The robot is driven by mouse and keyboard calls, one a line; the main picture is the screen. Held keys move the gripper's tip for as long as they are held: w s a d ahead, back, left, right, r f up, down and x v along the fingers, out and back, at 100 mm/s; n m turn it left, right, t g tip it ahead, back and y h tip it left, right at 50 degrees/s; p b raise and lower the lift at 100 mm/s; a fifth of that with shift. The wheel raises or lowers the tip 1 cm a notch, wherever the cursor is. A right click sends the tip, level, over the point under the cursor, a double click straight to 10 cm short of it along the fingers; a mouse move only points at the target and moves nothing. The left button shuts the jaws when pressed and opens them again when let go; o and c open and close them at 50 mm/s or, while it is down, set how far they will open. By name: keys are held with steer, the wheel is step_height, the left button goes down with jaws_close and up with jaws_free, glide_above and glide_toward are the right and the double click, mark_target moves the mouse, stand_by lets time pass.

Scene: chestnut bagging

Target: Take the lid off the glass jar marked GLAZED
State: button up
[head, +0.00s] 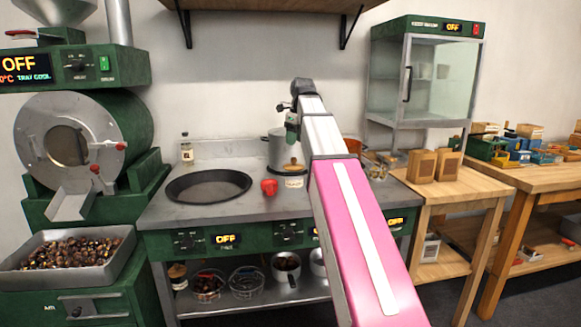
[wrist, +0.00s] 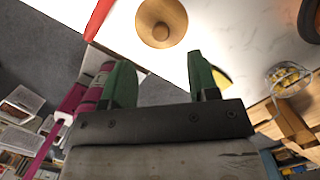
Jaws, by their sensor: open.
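A small jar (head: 293,183) with a pale lettered label and a round wooden lid (head: 292,169) stands on the stove top, left of my arm. Its lettering is too small to read for certain. In the wrist view a round wooden lid with a knob (wrist: 161,30) shows at the top centre, beyond my fingertips; the jar body is not visible there. My gripper (wrist: 160,68) has its two green fingers apart with nothing between them. In the head view my gripper (head: 292,126) is above the stove, higher than the lid and apart from it.
A red object (head: 269,187) sits close left of the jar, and a steel pot (head: 282,150) stands behind it. A wide dark pan (head: 208,186) is farther left. Wooden boxes (head: 422,165) stand on the right-hand table. A shelf (head: 270,6) overhangs the stove.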

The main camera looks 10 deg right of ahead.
mark_target(294, 158)
steer(key=f, duration=0.8)
steer(key=shift+w+a+f, duration=0.2)
steer(key=shift+w+a, duration=0.15)
steer(key=c, duration=1)
